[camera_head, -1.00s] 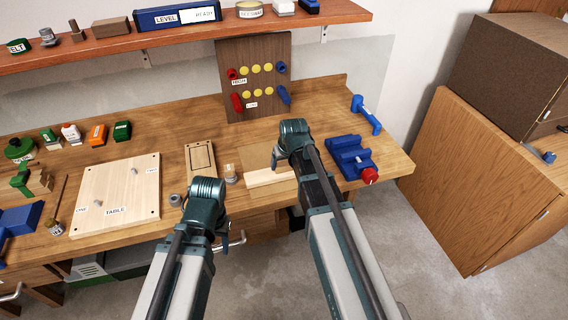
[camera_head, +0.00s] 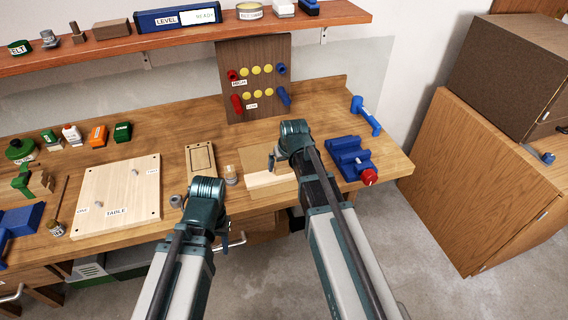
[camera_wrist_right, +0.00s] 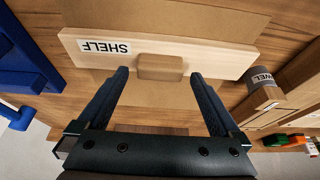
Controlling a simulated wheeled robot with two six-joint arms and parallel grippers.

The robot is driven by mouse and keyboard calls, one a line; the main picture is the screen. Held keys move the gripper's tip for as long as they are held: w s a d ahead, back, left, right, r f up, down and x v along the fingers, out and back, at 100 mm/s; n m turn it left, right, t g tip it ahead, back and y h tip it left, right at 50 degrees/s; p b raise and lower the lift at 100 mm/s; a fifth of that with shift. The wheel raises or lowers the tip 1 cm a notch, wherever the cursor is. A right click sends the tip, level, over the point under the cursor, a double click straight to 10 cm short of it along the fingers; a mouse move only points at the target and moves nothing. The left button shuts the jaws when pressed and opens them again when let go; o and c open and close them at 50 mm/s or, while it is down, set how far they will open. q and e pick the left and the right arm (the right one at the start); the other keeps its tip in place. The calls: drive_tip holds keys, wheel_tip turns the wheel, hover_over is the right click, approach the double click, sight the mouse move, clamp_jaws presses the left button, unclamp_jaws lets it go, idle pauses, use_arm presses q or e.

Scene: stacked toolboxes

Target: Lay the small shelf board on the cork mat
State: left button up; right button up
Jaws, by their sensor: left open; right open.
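The small shelf board (camera_wrist_right: 215,60) is a pale wooden strip with a SHELF label and a small wooden block grip on top. It appears to lie flat on the cork mat (camera_wrist_right: 170,16), which shows on both sides of it. The board (camera_head: 262,180) and mat (camera_head: 256,156) also show in the head view, partly hidden by my right arm. My right gripper (camera_wrist_right: 159,73) is open, its fingertips on either side of the block grip's near edge, with no clear contact. My left gripper (camera_head: 224,236) is open and empty near the bench's front edge, its fingers mostly hidden.
A blue vise (camera_head: 350,158) with a red knob stands right of the mat. A small jar (camera_head: 231,174) and a wooden tray (camera_head: 200,158) are left of it. A pegboard (camera_head: 256,78) stands behind. The TABLE board (camera_head: 118,190) lies further left.

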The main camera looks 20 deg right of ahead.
drive_tip(key=p+v, duration=1.1)
drive_tip(key=v, duration=0.1)
drive_tip(key=shift+s+r, duration=0.2)
drive_tip(key=shift+r, duration=0.15)
drive_tip(key=s+a+f+n+g+b, duration=0.1)
drive_tip(key=s+a+f+g+b, duration=0.1)
drive_tip(key=s+a, duration=0.4)
drive_tip(key=s+a+f+n+g+h+b, duration=0.1)
drive_tip(key=s+a+f, duration=0.4)
drive_tip(key=s, duration=0.7)
drive_tip(key=a+n+g+b, duration=0.1)
drive_tip(key=a+b, duration=0.1)
drive_tip(key=shift+a+f+g+h+b, duration=0.15)
drive_tip(key=shift+a+g+h+b, duration=0.15)
drive_tip(key=shift+g, duration=0.1)
